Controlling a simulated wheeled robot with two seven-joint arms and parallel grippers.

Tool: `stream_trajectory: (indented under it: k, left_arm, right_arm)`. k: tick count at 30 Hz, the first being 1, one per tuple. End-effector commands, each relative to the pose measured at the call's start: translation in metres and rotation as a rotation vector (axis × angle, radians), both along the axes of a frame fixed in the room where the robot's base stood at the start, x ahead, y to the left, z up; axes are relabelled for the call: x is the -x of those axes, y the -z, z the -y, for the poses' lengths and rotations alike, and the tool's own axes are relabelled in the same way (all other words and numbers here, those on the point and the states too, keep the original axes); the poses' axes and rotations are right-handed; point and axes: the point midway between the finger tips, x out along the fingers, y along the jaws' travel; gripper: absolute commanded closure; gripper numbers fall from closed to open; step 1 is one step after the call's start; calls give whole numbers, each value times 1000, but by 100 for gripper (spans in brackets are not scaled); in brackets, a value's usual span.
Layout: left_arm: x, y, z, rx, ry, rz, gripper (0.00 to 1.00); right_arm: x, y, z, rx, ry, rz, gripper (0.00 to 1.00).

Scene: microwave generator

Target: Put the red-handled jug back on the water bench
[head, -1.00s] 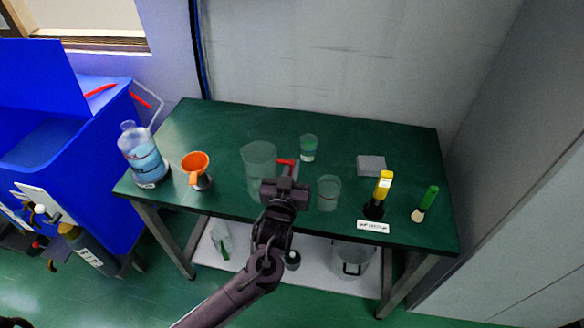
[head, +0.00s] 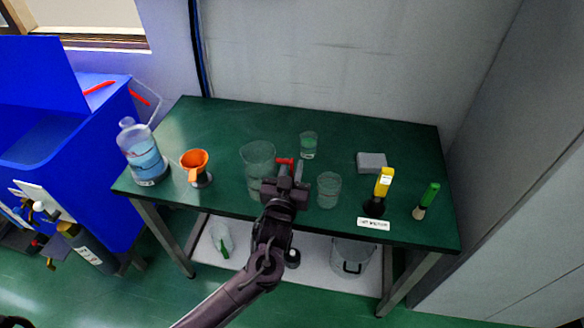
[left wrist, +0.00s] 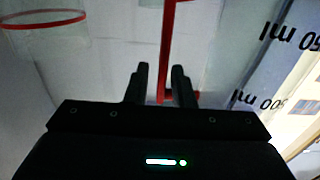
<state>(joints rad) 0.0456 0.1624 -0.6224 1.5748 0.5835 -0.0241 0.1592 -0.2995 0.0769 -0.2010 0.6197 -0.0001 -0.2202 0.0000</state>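The clear jug (head: 257,168) with a red handle (head: 284,161) stands upright on the green bench (head: 230,125), left of the middle. Its handle is on its right side. My left gripper (head: 290,170) is at the handle, at the jug's right. In the left wrist view the red handle (left wrist: 167,45) runs between the two dark fingers of the left gripper (left wrist: 162,78), nearer the right finger, with a gap at the left finger. Black ml marks show at the right there. My right gripper is not in view.
A clear beaker (head: 329,190) stands just right of my gripper, and a smaller one (head: 309,145) behind. An orange funnel (head: 195,165) and a blue-liquid bottle (head: 142,155) stand left. A grey block (head: 371,162), yellow-topped item (head: 383,185) and green-handled brush (head: 428,198) are right.

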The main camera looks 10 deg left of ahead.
Motion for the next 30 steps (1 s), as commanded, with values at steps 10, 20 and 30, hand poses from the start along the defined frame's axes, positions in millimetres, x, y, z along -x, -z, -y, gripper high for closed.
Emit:
stream_trajectory:
  k: [10,20,30]
  left_arm:
    - [2,1,0,0,0,-2,68]
    - [53,3,-2,2,0,-3,68]
    - [78,2,-3,1,0,-3,68]
  right_arm:
    - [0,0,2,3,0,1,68]
    - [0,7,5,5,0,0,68]
    - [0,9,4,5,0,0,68]
